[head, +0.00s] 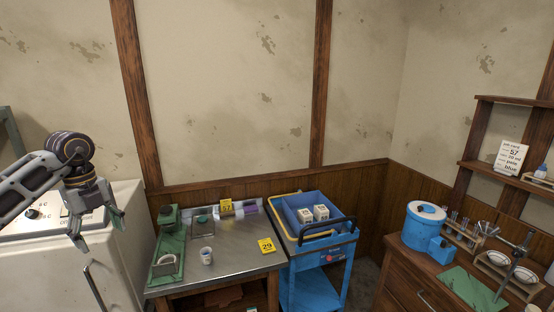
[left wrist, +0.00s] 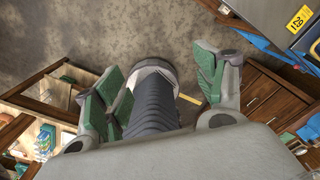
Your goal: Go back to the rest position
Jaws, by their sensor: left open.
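My left gripper (head: 97,222) hangs at the left of the head view, fingers pointing down, in front of the white cabinet (head: 128,240). It is open, and nothing shows between its fingers. In the left wrist view, the green-padded fingers (left wrist: 160,88) are spread apart, with my own dark ribbed column and the floor below them. My right gripper does not show in either view.
A wooden cabinet (head: 398,285) at the right bears a blue pot (head: 422,228) and glassware.

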